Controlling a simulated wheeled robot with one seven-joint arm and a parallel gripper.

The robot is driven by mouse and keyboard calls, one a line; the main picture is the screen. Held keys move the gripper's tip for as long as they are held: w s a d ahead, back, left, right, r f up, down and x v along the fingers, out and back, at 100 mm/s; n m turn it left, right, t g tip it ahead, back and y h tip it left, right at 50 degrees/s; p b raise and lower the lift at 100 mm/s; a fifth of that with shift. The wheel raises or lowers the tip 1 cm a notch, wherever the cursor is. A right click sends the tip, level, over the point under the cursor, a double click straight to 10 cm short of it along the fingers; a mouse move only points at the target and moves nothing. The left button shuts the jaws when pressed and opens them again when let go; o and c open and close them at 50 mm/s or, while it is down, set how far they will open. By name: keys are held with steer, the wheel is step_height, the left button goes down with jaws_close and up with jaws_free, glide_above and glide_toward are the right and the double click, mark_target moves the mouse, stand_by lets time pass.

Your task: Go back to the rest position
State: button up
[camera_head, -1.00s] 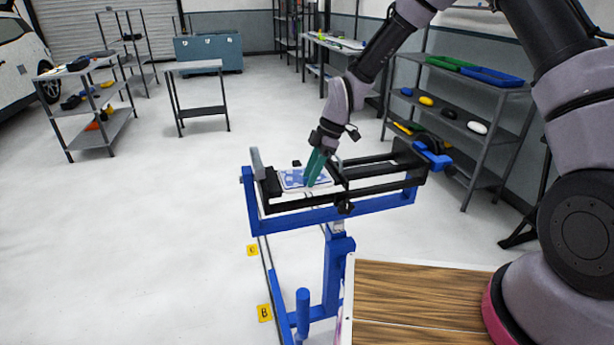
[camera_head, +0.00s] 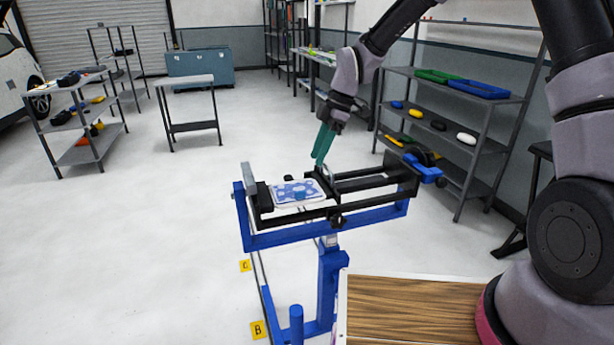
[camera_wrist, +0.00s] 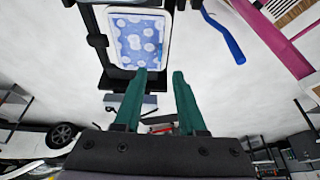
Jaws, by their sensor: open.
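My gripper (camera_head: 322,147) is raised above the blue and black stand (camera_head: 345,221) in the head view. Its two teal fingers are apart and empty, as the wrist view also shows (camera_wrist: 161,73). A white panel with a blue and white patterned sheet (camera_head: 298,191) lies in the black clamp frame at the left part of the stand. The same patterned sheet (camera_wrist: 139,40) shows beyond the fingertips in the wrist view, apart from them. A small blue object (camera_head: 299,195) sits on the sheet.
A wood-topped surface (camera_head: 415,305) is close in front. A grey shelf (camera_head: 460,100) with trays and small items stands at right. A small table (camera_head: 184,82) and a shelf rack (camera_head: 80,115) stand at left. Floor left of the stand is clear.

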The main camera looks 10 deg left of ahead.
steer(key=s+d+r+m+t+h, duration=0.1)
steer(key=s+d+r+m+t, duration=0.1)
steer(key=d+r+m, duration=0.6)
steer(key=s+d+r+m+t+h, duration=0.1)
steer(key=s+d+r+m+t, duration=0.3)
steer(key=d+r, duration=0.65)
steer(key=s+d+r+m+t, duration=0.3)
steer(key=s+d+r+m, duration=0.5)
steer(key=s+d+m, duration=0.4)
steer(key=d+m, duration=0.1)
steer(key=m, duration=0.2)
